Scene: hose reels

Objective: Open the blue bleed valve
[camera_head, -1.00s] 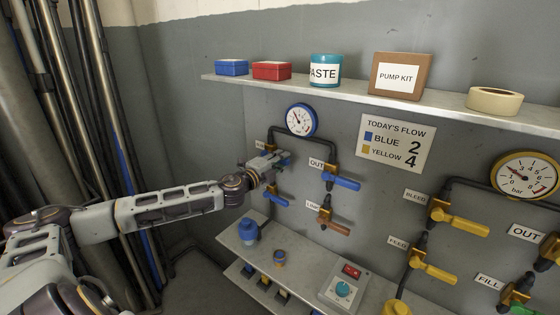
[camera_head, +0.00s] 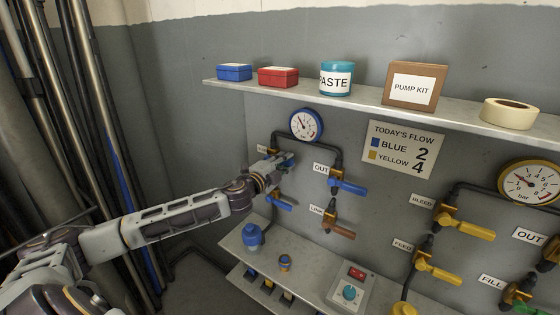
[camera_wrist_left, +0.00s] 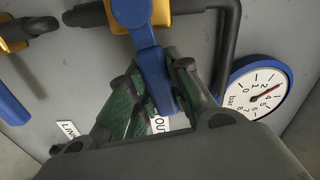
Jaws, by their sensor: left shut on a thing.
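The blue bleed valve's lever (camera_wrist_left: 152,62) fills the middle of the left wrist view, running from its round hub at the top down between my fingers. My left gripper (camera_wrist_left: 155,98) is shut on this lever, with green pads on both sides of it. In the head view my left gripper (camera_head: 276,165) is at the upper-left blue valve, below the blue-rimmed gauge (camera_head: 306,125). It covers most of that valve, and the label beside it is partly hidden. My right gripper is not in view.
A blue-handled OUT valve (camera_head: 348,187) is close on the right, and another blue lever (camera_head: 282,204) is just below my gripper. A shelf (camera_head: 360,104) with boxes overhangs the panel. A lower ledge (camera_head: 305,270) holds a control box (camera_head: 350,290).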

